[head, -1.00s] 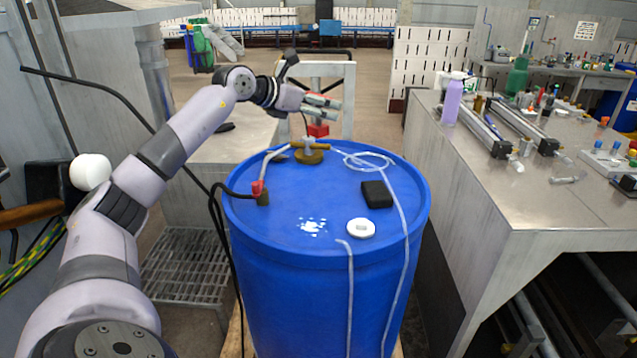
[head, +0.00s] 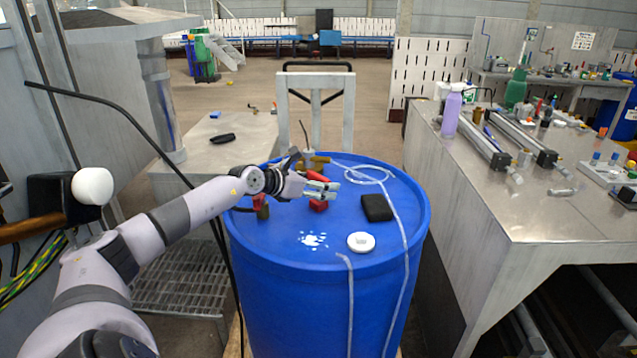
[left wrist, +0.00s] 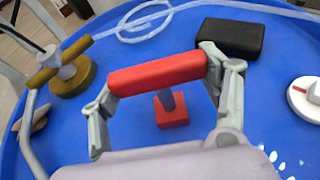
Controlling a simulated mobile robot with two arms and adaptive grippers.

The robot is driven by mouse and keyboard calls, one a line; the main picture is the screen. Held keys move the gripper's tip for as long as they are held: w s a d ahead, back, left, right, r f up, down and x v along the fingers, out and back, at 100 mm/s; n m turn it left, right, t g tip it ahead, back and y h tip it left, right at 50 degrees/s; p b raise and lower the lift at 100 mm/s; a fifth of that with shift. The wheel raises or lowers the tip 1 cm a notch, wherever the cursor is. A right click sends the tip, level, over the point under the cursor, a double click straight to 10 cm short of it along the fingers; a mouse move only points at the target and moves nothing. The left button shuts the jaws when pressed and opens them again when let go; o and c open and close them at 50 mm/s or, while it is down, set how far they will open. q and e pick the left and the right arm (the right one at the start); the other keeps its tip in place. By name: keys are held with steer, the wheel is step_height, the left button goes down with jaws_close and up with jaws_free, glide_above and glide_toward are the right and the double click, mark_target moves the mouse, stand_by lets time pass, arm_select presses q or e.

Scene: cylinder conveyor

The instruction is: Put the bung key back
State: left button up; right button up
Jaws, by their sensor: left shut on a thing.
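The bung key has a red bar handle, a grey shaft and a red block at its foot. My left gripper (head: 328,189) is shut on the red handle, seen end to end between the fingers in the left wrist view. The bung key (left wrist: 158,75) hangs upright, block down, over the blue drum lid (head: 290,255); its red block also shows in the head view (head: 318,205). I cannot tell whether the block touches the lid. My right gripper is not in view.
On the lid are a black block (head: 377,208), a white round cap (head: 361,242), a brass fitting (left wrist: 72,77) and a clear hose (head: 400,240). A wet patch (head: 313,240) lies at the front. A grey bench (head: 215,160) stands behind left; a steel workbench (head: 520,200) stands right.

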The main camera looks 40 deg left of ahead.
arm_select(q)
steer(key=shift+f, duration=0.15)
steer(key=o, duration=1.4)
steer(key=shift+s, duration=0.1)
